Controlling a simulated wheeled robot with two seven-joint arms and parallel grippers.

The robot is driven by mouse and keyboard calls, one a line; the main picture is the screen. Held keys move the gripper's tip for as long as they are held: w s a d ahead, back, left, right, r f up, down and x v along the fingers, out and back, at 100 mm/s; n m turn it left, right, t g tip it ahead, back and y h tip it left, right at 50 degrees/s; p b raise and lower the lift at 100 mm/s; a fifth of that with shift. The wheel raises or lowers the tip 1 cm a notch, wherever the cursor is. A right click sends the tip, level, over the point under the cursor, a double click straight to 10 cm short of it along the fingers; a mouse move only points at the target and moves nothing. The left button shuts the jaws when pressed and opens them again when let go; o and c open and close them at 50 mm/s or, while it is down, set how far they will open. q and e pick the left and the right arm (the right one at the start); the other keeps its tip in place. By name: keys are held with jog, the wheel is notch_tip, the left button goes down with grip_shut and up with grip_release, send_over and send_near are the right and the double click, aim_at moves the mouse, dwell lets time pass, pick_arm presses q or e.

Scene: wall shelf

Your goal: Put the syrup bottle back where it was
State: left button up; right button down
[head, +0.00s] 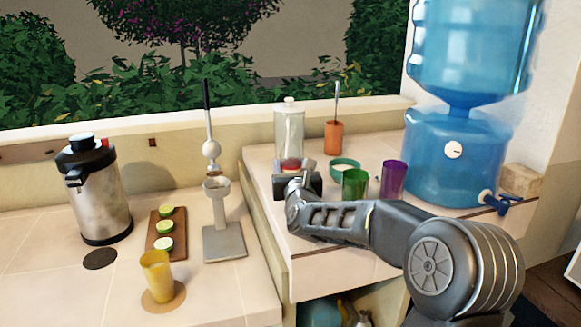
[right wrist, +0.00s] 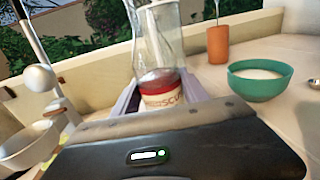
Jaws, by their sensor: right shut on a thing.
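My left gripper is out of view.
A teal bowl (head: 344,163), a green cup (head: 354,186) and a purple cup (head: 393,178) stand just right of the gripper. An orange holder (head: 334,138) is behind. A juice press (head: 222,230) stands left on the lower counter. A blue water dispenser (head: 440,165) is at right.

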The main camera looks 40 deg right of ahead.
jog(key=shift+r, duration=0.1)
jog(key=c, duration=0.6)
grip_release()
jog(key=shift+s+a, duration=0.15)
jog(key=shift+s, duration=0.1)
jog(key=b+v, duration=0.3)
jog(key=v, duration=0.8)
jog(key=shift+s+a, duration=0.15)
jog(key=shift+s, duration=0.1)
